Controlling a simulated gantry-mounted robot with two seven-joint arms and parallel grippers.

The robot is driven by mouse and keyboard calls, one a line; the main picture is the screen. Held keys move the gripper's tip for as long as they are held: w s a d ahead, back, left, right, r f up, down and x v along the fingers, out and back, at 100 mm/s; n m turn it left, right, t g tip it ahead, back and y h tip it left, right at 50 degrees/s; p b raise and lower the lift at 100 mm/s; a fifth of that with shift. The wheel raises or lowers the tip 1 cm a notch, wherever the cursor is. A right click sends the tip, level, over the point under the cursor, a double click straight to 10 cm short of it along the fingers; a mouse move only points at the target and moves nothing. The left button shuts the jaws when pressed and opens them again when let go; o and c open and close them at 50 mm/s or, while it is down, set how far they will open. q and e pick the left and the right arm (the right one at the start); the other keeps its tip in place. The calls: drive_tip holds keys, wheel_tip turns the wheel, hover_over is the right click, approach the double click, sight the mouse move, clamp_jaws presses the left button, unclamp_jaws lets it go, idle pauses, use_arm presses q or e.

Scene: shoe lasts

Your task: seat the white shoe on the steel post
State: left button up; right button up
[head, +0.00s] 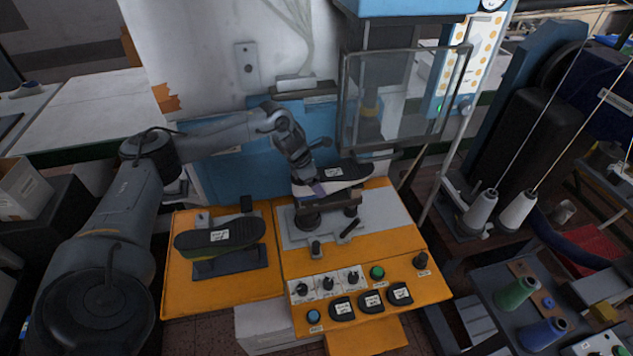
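A shoe with a pale white side, a dark upturned sole and a white label (345,174) is above the fixture in the middle of the orange machine bed. My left gripper (312,184) reaches down at its left end and appears to touch it. The fingers are small and partly merge with the shoe, so their grip on it is unclear. A grey metal post fixture (310,216) stands below. I cannot tell whether the shoe rests on it or hangs just above it. My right gripper is not in view.
A dark shoe with an olive-green side (200,241) lies sole up on a stand at left. A clear guard (400,95) hangs behind the fixture. A control panel (345,290) with knobs and buttons is in front. Thread cones (517,209) stand at right.

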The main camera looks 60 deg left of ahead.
use_arm(q)
drive_tip(key=shift+r, duration=0.1)
drive_tip(key=o, duration=1.7)
drive_tip(key=shift+w, duration=0.1)
drive_tip(key=shift+f, duration=0.2)
drive_tip(key=v, duration=1.1)
drive_tip(key=shift+r, duration=0.1)
